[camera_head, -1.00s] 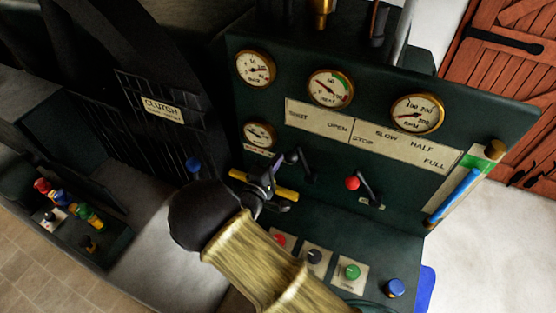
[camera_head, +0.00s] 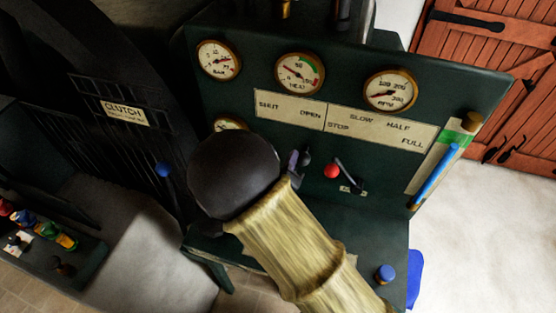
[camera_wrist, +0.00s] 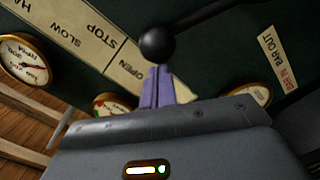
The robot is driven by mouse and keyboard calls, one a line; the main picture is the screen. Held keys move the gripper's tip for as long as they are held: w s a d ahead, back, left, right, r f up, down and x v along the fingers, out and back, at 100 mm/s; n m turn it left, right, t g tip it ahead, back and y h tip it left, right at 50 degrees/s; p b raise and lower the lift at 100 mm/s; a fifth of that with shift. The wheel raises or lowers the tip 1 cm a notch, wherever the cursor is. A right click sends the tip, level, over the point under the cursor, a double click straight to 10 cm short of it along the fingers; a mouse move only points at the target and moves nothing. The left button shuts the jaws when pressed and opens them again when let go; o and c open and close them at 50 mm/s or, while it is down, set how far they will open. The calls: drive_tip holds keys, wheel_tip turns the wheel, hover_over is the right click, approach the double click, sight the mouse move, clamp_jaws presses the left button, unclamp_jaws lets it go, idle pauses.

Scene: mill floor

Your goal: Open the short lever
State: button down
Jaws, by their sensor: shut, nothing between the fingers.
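A lever with a black ball knob (camera_head: 304,157) stands on the dark green panel below the SHUT–OPEN plate (camera_head: 290,108). My gripper (camera_head: 293,162) is shut and empty, with its purple fingertips close beside this knob. In the wrist view the black knob (camera_wrist: 157,44) sits just beyond the shut fingers (camera_wrist: 156,84), its arm running to the upper right. I cannot tell whether they touch. A second lever with a red knob (camera_head: 331,171) stands to the right, below the STOP–FULL plate (camera_head: 380,130). My forearm hides the panel's lower left.
Several gauges (camera_head: 300,72) line the panel's upper part. A CLUTCH grille (camera_head: 125,110) with a blue-knobbed lever (camera_head: 163,170) stands left.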

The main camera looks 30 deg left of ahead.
drive_tip(key=shift+w+d+f, duration=0.15)
drive_tip(key=shift+d+f, duration=0.05)
drive_tip(key=shift+d, duration=0.6)
drive_tip(key=shift+d, duration=0.1)
drive_tip(key=s+a+r+b, duration=0.1)
drive_tip(key=s+a+r, duration=0.1)
drive_tip(key=s, duration=0.9)
drive_tip(key=shift+s+a+r, duration=0.15)
drive_tip(key=shift+r, duration=0.3)
